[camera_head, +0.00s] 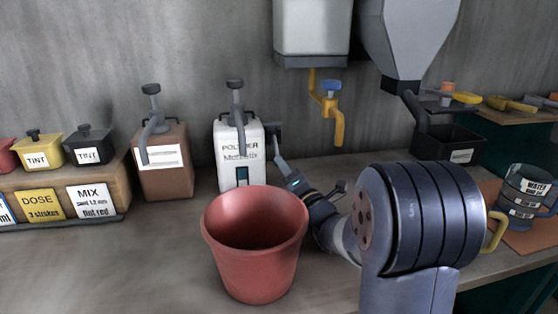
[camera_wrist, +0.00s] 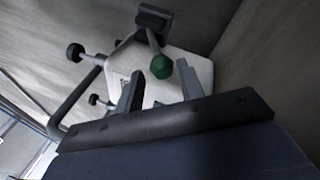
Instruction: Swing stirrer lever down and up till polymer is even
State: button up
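The white polymer canister (camera_head: 236,150) stands against the back wall, with a pump spout on top and a dark bracket on its right side. In the wrist view the canister (camera_wrist: 190,72) is tilted by the camera's angle. The stirrer lever (camera_wrist: 153,40) comes out of a dark block and ends in a green knob (camera_wrist: 162,67). My gripper (camera_head: 279,160) is at the canister's right side. In the wrist view my gripper (camera_wrist: 160,76) is open, with the knob between or just beyond its fingertips; contact cannot be told. The polymer inside is hidden.
A red bucket (camera_head: 255,250) stands in front of the canister, close to my arm. A brown canister (camera_head: 163,165) is to the left. A white tank with a yellow tap (camera_head: 338,118) and a grey hopper (camera_head: 410,40) hang above right. A labelled mug (camera_head: 522,195) stands at right.

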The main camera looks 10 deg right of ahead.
aim_at(277, 150)
jog(key=shift+x, duration=2)
jog(key=shift+f, duration=0.1)
grip_shut()
